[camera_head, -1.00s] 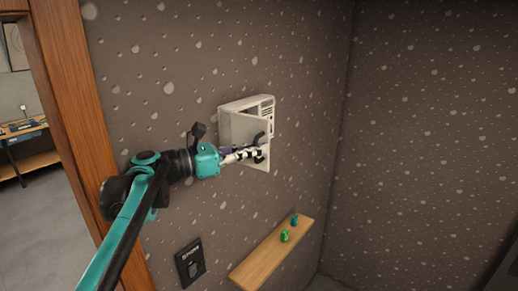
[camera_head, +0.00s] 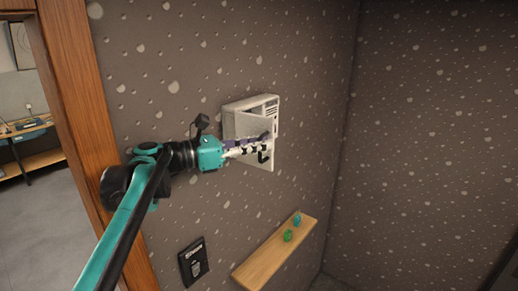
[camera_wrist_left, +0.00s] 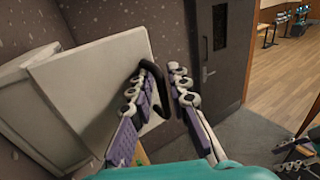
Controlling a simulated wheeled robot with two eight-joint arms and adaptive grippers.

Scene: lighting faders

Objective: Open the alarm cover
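The white alarm box (camera_head: 269,109) is on the speckled wall in the head view. Its pale cover (camera_head: 243,126) stands partly swung out, with slats of the box showing behind its upper right edge. In the left wrist view the cover (camera_wrist_left: 92,80) fills the left side, with a dark looped handle (camera_wrist_left: 158,78) at its edge. My left gripper (camera_head: 264,145) is at this handle. In the wrist view its fingers (camera_wrist_left: 162,80) lie on either side of the handle's bar, close together, one inside the loop. The fingers partly hide the handle.
A wooden shelf (camera_head: 272,256) with two small green and teal items is below the box. A dark wall plate (camera_head: 193,262) is lower left. A wooden door frame (camera_head: 75,130) stands at left. The wrist view shows a grey door (camera_wrist_left: 216,50) beyond the fingers.

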